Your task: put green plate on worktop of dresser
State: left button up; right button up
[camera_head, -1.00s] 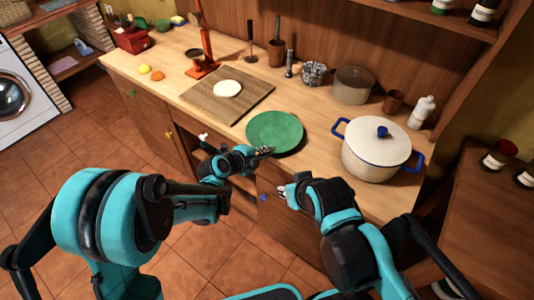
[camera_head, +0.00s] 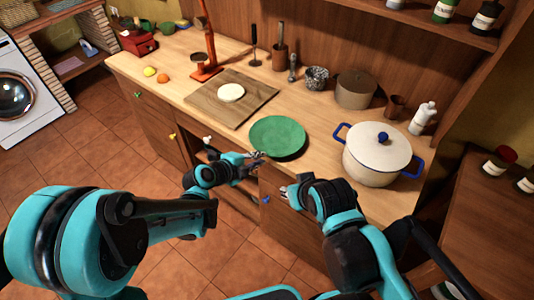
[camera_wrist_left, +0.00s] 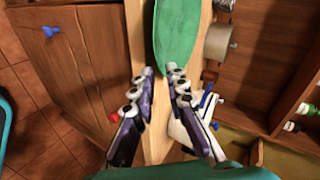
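My left gripper (camera_head: 257,157) is just off the plate's front left rim. My right gripper (camera_head: 285,191) is in front of the dresser, below the worktop edge, clear of the plate. Its fingers are too small to tell whether they are open.
A white pot (camera_head: 377,158) with blue handles stands right of the plate. A cutting board (camera_head: 210,103) with a pale round piece (camera_head: 231,92) lies to the left. Mugs, a bottle (camera_head: 422,118) and utensils line the back. Some worktop between plate and back items is bare.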

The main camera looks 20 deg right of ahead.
pick_arm(q)
jog(key=p+v, duration=0.1)
jog(key=v, duration=0.4)
jog(key=shift+s+a+r, duration=0.1)
jog(key=shift+a, duration=0.05)
jog(key=s+a+r+n+y, duration=0.2)
jog(key=s+a+n+y, duration=0.3)
jog(key=a+n, duration=0.8)
jog(key=s+a+r+n+y, duration=0.3)
jog(key=s+a+n, duration=0.6)
jog(key=a+n, duration=0.4)
jog(key=shift+s+r+t+y, duration=0.25)
jog(key=shift+s+t+y, duration=0.1)
jog(key=shift+y, duration=0.55)
